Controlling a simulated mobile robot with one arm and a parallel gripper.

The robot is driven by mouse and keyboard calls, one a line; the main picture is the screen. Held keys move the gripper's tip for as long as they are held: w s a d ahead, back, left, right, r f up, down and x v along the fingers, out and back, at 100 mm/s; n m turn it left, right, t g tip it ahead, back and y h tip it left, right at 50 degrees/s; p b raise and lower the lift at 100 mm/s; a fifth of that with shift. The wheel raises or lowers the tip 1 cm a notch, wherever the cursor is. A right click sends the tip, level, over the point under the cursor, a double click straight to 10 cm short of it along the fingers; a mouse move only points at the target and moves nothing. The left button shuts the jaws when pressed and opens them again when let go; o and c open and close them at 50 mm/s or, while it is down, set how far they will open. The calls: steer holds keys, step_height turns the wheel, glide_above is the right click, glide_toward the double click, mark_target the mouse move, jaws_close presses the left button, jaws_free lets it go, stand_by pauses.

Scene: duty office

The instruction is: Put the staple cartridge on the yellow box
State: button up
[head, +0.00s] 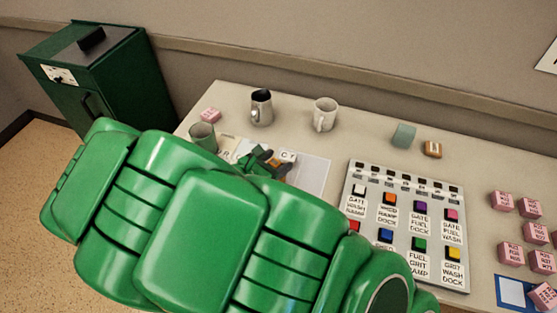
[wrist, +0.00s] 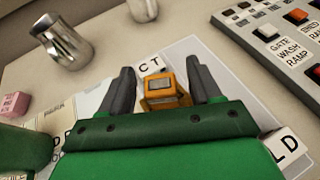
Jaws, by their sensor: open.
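My gripper (wrist: 163,82) is open, with its two dark fingers on either side of a small amber-yellow block with a greyish face (wrist: 163,88). The block shows a gap to the fingers, and I cannot tell whether it is the yellow box or the staple cartridge. In the head view my gripper (head: 267,162) is low over the left part of the desk, and my green arm hides much of it. A small orange-brown block with a pale face (head: 433,149) lies at the back right of the desk; its identity is unclear too.
White lettered pieces (wrist: 150,66) lie around my gripper on a pale sheet (head: 313,174). A teal block (head: 404,135), button panel (head: 408,220) and several pink blocks (head: 530,208) are right.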

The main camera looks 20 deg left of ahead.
steer(key=v, duration=1)
steer(key=shift+s+a+r, duration=0.1)
steer(key=shift+s, duration=0.05)
stand_by(0.3)
steer(key=w+d+r+m+g+h, duration=0.1)
steer(key=d+r+m+g, duration=0.3)
steer(key=d, duration=0.5)
steer(key=w+d+r+m+g+h, duration=0.1)
steer(key=d+r+m+g+h, duration=0.15)
steer(key=d+m, duration=0.55)
steer(key=w+d+r+m+g+h, duration=0.1)
steer(key=d+r+m+g, duration=0.2)
steer(key=d, duration=0.7)
steer(key=s+d+r+m+g+y, duration=0.2)
steer(key=s+d+m+g+y, duration=0.25)
steer(key=s+d+m, duration=0.35)
steer(key=s+d+r+m+y, duration=0.1)
steer(key=s+r+m+y, duration=0.2)
steer(key=s+m, duration=0.5)
steer(key=shift+s+d+y, duration=0.3)
steer(key=shift+s+y, duration=0.3)
steer(key=shift+y, duration=0.3)
